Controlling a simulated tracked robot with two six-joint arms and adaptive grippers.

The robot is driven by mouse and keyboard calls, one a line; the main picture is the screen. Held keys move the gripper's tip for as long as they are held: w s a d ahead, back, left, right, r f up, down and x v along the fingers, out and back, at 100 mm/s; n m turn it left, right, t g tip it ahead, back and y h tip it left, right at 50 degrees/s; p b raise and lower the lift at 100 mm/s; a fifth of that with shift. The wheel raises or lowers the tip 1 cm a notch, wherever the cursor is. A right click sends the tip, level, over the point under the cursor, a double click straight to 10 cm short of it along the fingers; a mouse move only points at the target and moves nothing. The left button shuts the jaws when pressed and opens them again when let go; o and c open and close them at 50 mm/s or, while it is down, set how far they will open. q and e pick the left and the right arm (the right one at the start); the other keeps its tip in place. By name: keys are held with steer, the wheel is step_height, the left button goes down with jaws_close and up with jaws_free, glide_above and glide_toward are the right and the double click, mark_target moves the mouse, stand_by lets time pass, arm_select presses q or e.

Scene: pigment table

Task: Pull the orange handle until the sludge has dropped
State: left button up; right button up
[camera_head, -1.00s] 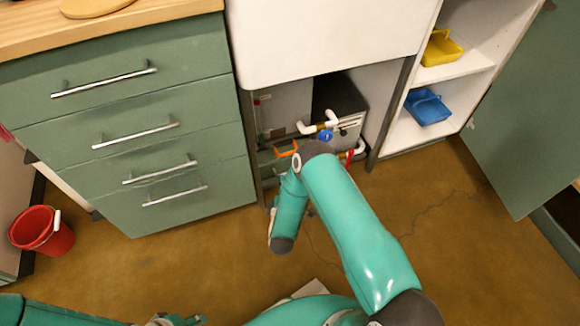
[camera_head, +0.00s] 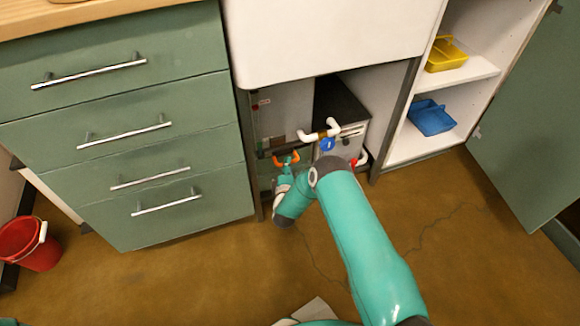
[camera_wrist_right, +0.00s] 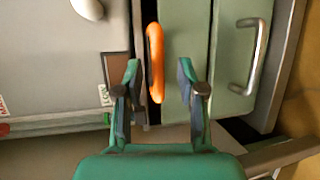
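The orange handle (camera_head: 286,159) is inside the open bay under the white front. In the right wrist view the orange handle (camera_wrist_right: 156,62) is a curved bar in front of a green panel. My right gripper (camera_head: 287,171) reaches into the bay at the handle. In the wrist view my right gripper (camera_wrist_right: 159,75) is open, with the lower part of the handle between its two fingers. I cannot tell whether they touch it. No sludge shows. My left gripper is out of view.
White pipe handles (camera_head: 320,131), a blue knob (camera_head: 327,144) and a red part (camera_head: 354,162) sit close right of the orange handle. Green drawers (camera_head: 125,135) stand left. A shelf with yellow (camera_head: 446,55) and blue (camera_head: 431,118) trays stands right. A red bucket (camera_head: 30,245) is on the floor.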

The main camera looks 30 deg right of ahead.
steer(key=shift+b+x, duration=0.35)
steer(key=shift+x, duration=1)
jaws_close()
steer(key=shift+a, duration=0.1)
